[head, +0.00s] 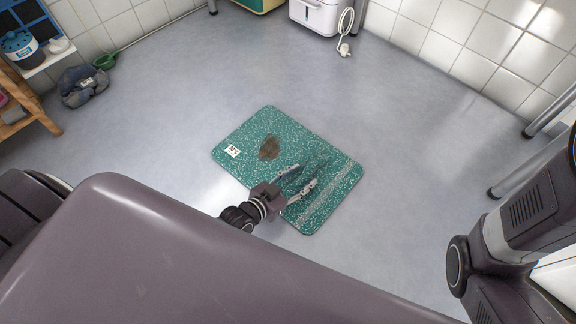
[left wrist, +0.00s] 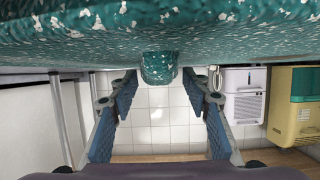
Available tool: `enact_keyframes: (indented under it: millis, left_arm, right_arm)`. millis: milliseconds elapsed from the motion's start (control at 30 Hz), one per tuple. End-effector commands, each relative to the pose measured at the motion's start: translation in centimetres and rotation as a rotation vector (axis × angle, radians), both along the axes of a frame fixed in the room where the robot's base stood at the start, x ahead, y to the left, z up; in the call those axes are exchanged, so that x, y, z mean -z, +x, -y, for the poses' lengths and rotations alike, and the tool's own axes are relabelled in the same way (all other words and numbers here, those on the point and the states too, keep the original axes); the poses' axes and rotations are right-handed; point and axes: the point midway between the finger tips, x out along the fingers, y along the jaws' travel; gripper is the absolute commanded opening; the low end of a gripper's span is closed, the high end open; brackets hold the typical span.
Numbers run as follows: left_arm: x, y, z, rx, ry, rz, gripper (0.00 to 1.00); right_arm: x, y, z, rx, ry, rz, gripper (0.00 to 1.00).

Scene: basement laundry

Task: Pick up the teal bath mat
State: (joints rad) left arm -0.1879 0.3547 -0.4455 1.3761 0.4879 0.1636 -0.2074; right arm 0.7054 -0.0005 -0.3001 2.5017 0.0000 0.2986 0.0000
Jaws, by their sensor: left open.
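The teal bath mat (head: 330,190), speckled white, lies on the grey floor with a pale stripe near its right end. A brown stain and a white label show on its left part. My left gripper (head: 304,175) is open over the right half of the mat. In the left wrist view the mat (left wrist: 250,35) fills the top, and a rounded teal bulge of it shows between the open fingers (left wrist: 159,85). I cannot tell whether the fingers touch it. My right gripper is out of view; only my right arm shows at the lower right.
The floor around the mat is clear. A white appliance (head: 318,15) with a hanging cord stands at the back wall. A dark cloth bundle (head: 82,86) and a green scoop (head: 104,61) lie at the left near a wooden shelf (head: 22,108). Metal legs (head: 515,178) stand at right.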

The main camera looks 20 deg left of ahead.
Motion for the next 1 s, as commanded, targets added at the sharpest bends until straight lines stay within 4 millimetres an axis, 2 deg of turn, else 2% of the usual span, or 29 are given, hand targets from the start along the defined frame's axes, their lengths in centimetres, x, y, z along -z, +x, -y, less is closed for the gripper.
enact_keyframes:
  millis: [33, 100, 433, 800, 1000]
  left_arm:
    - [0.47, 0.64, 0.17, -0.001, -0.001, 0.003, 0.44]
    - [0.54, 1.03, 0.31, -0.001, 0.0, 0.002, 0.44]
    - [0.43, 1.29, 0.44, 0.0, 0.001, 0.0, 0.43]
    - [0.45, 1.26, 0.44, 0.0, 0.001, 0.0, 0.02]
    - [0.3, 1.36, 0.45, 0.001, 0.002, 0.005, 0.0]
  right_arm:
    - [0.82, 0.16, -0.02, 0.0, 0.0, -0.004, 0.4]
    - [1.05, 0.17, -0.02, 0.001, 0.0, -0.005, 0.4]
    - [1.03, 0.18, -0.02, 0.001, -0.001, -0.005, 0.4]
    - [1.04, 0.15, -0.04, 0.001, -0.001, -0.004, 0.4]
    - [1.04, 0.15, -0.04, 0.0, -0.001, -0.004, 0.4]
